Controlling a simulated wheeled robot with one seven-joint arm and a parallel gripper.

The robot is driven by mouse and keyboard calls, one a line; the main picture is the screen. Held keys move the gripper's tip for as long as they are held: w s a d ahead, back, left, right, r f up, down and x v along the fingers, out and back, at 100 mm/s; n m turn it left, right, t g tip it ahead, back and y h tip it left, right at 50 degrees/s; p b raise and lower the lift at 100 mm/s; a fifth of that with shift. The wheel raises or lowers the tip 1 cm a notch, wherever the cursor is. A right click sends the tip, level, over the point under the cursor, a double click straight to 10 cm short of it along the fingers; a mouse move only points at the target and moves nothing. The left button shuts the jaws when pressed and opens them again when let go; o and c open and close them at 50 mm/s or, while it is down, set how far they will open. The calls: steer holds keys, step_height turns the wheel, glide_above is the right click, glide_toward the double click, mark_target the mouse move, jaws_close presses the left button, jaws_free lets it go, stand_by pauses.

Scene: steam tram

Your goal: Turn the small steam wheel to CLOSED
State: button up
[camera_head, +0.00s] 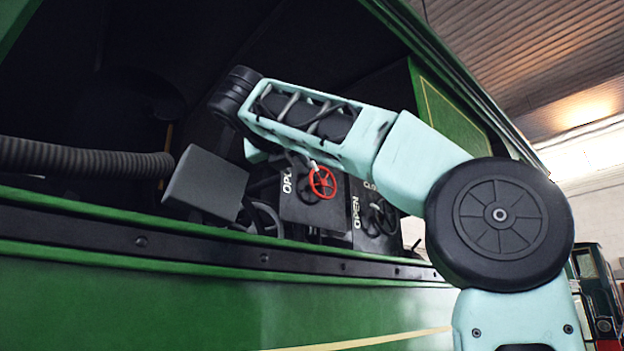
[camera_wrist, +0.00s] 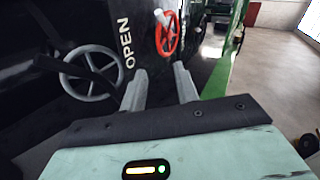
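A red handwheel (camera_head: 322,182) is on a dark panel inside the green tram's opening, with the word OPEN to its left. It also shows in the wrist view (camera_wrist: 168,34), ahead of my fingertips. A grey handwheel (camera_wrist: 91,73) is to the left in the wrist view, with OPEN beside it. A darker wheel (camera_head: 379,218) sits lower right of the red one in the head view. I cannot tell which is the small steam wheel; no CLOSED word is readable. My gripper (camera_wrist: 160,70) is open and empty, apart from both wheels. I cannot make out its fingers in the head view.
The green tram side (camera_head: 180,300) and its dark sill run below the opening. A grey ribbed hose (camera_head: 80,158) is at the left. A dark grey box (camera_head: 205,183) sits left of the red wheel. Open hall floor (camera_wrist: 275,75) shows at the right.

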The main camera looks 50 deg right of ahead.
mark_target(312, 184)
steer(key=p+x, duration=0.3)
steer(key=x, duration=0.6)
steer(key=shift+w+d+r, duration=0.1)
steer(key=shift+d, duration=0.1)
steer(key=shift+w+d+p, duration=0.2)
steer(key=shift+d+p, duration=0.2)
steer(key=shift+d, duration=0.2)
jaws_close()
